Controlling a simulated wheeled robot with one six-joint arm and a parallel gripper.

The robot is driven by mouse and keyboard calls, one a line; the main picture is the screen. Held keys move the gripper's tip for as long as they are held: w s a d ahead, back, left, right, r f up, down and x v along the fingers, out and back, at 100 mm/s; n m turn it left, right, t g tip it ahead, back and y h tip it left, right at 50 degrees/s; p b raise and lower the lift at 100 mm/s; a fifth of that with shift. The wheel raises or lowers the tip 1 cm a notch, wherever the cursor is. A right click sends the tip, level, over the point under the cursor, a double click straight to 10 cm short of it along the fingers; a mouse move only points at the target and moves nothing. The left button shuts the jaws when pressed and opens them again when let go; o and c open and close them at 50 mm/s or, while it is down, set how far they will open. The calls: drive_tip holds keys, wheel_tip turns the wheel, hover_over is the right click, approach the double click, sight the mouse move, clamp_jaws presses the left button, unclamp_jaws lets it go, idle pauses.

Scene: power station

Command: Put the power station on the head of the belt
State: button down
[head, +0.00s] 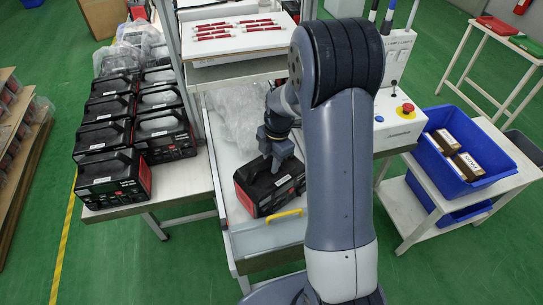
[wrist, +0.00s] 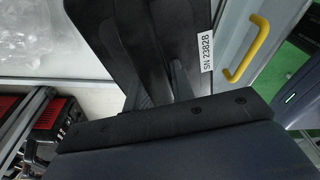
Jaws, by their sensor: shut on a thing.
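A black power station (head: 258,192) with red end trim is at the near end of the white belt (head: 226,178), beside a yellow handle (head: 285,217). My gripper (head: 278,160) is over it and shut on its top handle. In the wrist view the power station (wrist: 145,40) fills the upper middle, with a white label reading SN 23828. The fingers (wrist: 162,92) of my gripper close around the dark handle. I cannot tell whether its underside touches the belt. My arm hides part of the belt's right side.
Several similar power stations (head: 128,120) stand in rows on the left table. Clear plastic bags (head: 233,118) lie farther back on the belt. A control box with a red button (head: 407,107) is at right. A blue bin (head: 434,125) with boxes stands on a cart.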

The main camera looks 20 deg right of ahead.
drive_tip(key=shift+w, duration=0.1)
drive_tip(key=c, duration=1.2)
unclamp_jaws()
drive_tip(key=shift+r, duration=0.1)
wheel_tip(320, 180, up, 12)
drive_tip(key=d+b, duration=0.1)
drive_tip(key=shift+w+d, duration=0.2)
drive_tip(key=shift+d, duration=0.15)
